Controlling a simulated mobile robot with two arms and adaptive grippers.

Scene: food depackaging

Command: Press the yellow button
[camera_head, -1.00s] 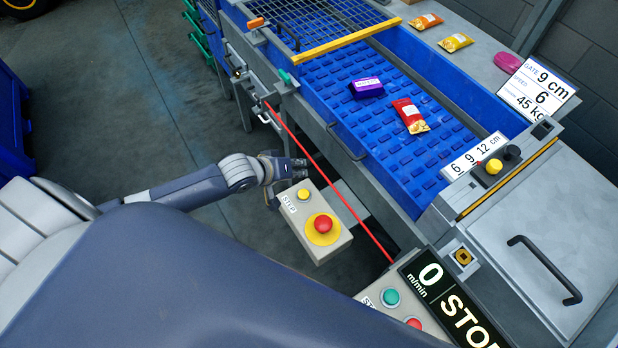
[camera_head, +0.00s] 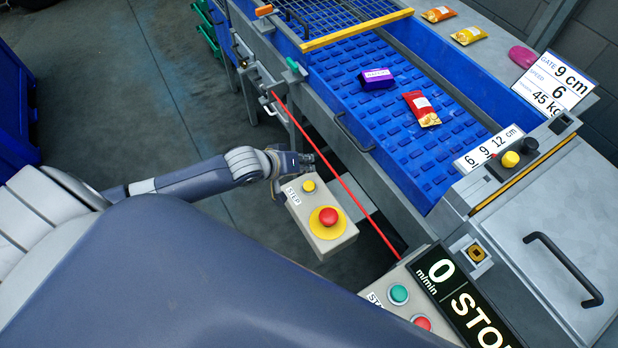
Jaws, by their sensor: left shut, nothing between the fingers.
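A small yellow button (camera_head: 308,186) sits on a light grey control box (camera_head: 322,244) marked STEP, beside a large red mushroom button (camera_head: 328,216) on a yellow disc. My left gripper (camera_head: 309,161) is shut and empty. In the picture it is just above the small yellow button, at the box's far end. I cannot tell whether it touches the box. A second yellow round control (camera_head: 510,159) is on the machine's panel at the right, beside a black knob. My right gripper is not in view.
A red cord (camera_head: 340,178) runs along the machine's side, right of the box. A blue conveyor belt (camera_head: 385,128) carries a purple box (camera_head: 376,79) and a red packet (camera_head: 421,108). A green button (camera_head: 398,294) and the display reading 0 and STOP (camera_head: 455,290) are at the front.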

